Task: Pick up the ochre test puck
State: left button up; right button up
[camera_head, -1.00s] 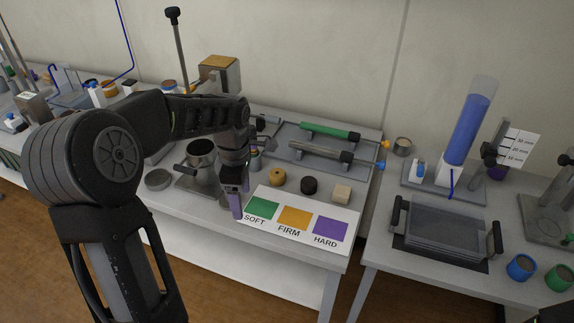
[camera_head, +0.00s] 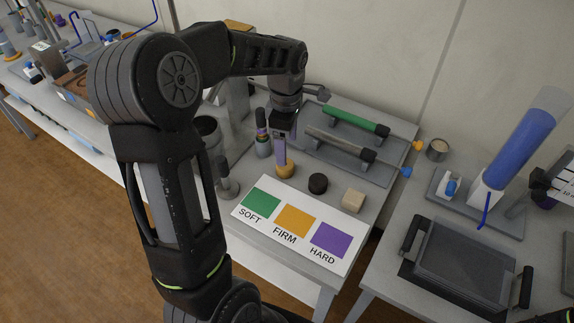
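The ochre test puck (camera_head: 286,172) is a small round tan-orange disc on the table, behind the SOFT/FIRM/HARD card. The puck rests on the table.
A black puck (camera_head: 318,183) and a beige block (camera_head: 353,200) stand to the right. The card (camera_head: 320,264) lies in front. Green-handled (camera_head: 350,119) and dark-handled (camera_head: 338,144) tools lie on a grey tray behind. A dark metal tray (camera_head: 465,262) sits on the right table.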

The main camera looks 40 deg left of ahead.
pick_arm(q)
jog(key=shift+f, duration=1.3)
jog(key=f, duration=0.5)
jog(key=shift+a+f+p, duration=0.1)
jog(key=shift+a+p, duration=0.1)
jog(key=shift+p, duration=0.2)
grip_shut()
